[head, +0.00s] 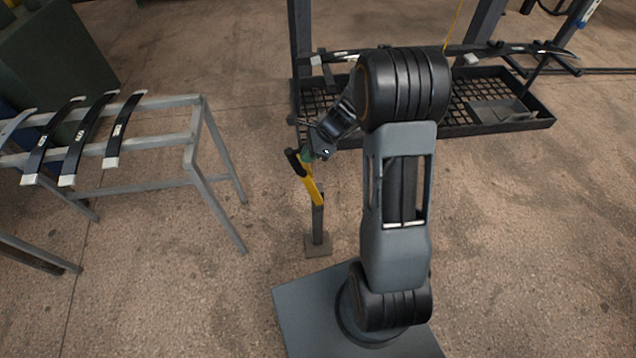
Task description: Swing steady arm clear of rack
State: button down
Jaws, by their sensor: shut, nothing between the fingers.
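A yellow bar with a black end (313,188), which looks like the steady arm, sits at the top of a short grey post in front of the rack. The black rack (540,122) with a mesh tray stands behind it, and my arm hides its middle. My gripper (306,158) is at the bar's upper end, very near or touching it. Its fingers are small and partly hidden, and they look shut with nothing held. Whether the bar still overlaps the rack cannot be told from this angle.
A long dark leaf spring (510,48) lies across the rack. A grey metal stand (197,150) at left carries several dark curved springs (86,138). The post's square foot (317,245) rests on the floor. Floor is open between stand and post, and at right.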

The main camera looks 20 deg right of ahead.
jog(key=w+a+p, duration=0.1)
jog(key=a, duration=0.8)
jog(key=w+a+p, duration=0.1)
jog(key=w+a, duration=0.1)
jog(key=a, duration=0.7)
jog(key=shift+w, duration=0.3)
dwell(2.6)
jog(key=s+d, duration=0.1)
jog(key=d, duration=0.5)
dwell(0.5)
jog(key=shift+s, duration=0.1)
dwell(0.4)
